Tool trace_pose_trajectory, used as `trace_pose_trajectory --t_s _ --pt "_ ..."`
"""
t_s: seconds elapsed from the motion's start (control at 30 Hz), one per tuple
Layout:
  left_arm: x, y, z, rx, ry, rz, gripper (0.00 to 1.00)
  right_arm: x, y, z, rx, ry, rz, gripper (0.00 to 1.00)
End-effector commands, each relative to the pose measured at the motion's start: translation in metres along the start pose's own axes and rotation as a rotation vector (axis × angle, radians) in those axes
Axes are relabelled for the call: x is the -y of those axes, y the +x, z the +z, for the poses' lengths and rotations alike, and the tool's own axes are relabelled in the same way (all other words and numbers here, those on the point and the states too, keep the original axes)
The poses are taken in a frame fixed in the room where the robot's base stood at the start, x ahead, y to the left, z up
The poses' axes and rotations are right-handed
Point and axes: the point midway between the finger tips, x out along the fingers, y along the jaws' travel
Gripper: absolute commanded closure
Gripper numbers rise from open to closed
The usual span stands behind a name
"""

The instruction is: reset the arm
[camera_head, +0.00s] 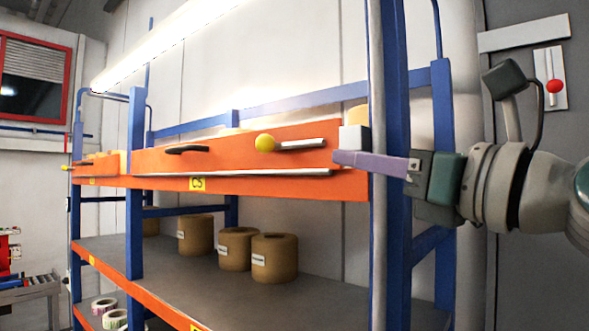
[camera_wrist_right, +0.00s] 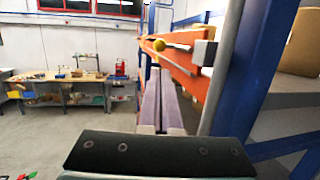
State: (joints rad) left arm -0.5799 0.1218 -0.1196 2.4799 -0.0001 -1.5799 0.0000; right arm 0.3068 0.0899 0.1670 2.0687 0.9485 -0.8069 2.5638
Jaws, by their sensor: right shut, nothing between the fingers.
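My right arm comes in from the right in the head view. Its gripper (camera_head: 338,158) is shut and empty, with its purple-grey fingers pointing left. The fingers lie in front of the blue upright and overlap the right end of the orange shelf panel (camera_head: 230,155), just below a white block (camera_head: 354,138). I cannot tell whether they touch. A yellow ball knob (camera_head: 265,143) on a silver rod sits on the panel, left of the fingertips. In the right wrist view the closed fingers (camera_wrist_right: 160,72) point ahead, with the yellow knob (camera_wrist_right: 159,44) beyond. My left gripper is out of view.
Brown rolls (camera_head: 274,258) stand on the grey lower shelf. A blue upright (camera_head: 392,200) and a grey pole stand close to the right gripper. A red-knobbed lever (camera_head: 554,86) is on the wall. Workbenches (camera_wrist_right: 68,88) and open floor show in the wrist view.

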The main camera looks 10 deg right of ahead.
Motion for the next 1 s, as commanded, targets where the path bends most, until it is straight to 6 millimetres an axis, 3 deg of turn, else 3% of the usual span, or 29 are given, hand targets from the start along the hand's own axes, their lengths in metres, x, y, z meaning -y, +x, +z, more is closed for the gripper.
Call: trace_pose_trajectory --t_s 0.47,0.57,0.67,0.77,0.9,1.0 --pt "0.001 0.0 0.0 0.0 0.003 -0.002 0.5 0.0 0.0 0.0 -0.002 -0.002 0.0 1.0" --pt "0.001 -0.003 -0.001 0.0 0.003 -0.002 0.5 -0.004 -0.002 -0.009 -0.039 -0.069 0.005 1.0" --pt "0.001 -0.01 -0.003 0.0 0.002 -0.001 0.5 -0.013 -0.011 -0.035 -0.147 -0.276 0.028 1.0" --pt "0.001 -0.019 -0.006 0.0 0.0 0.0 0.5 -0.029 -0.032 -0.077 -0.315 -0.611 0.113 1.0" --pt "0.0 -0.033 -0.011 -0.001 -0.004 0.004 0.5 -0.051 -0.08 -0.137 -0.544 -1.137 0.362 1.0" --pt "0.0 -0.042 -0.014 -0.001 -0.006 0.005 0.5 -0.065 -0.124 -0.169 -0.655 -1.475 0.625 1.0"
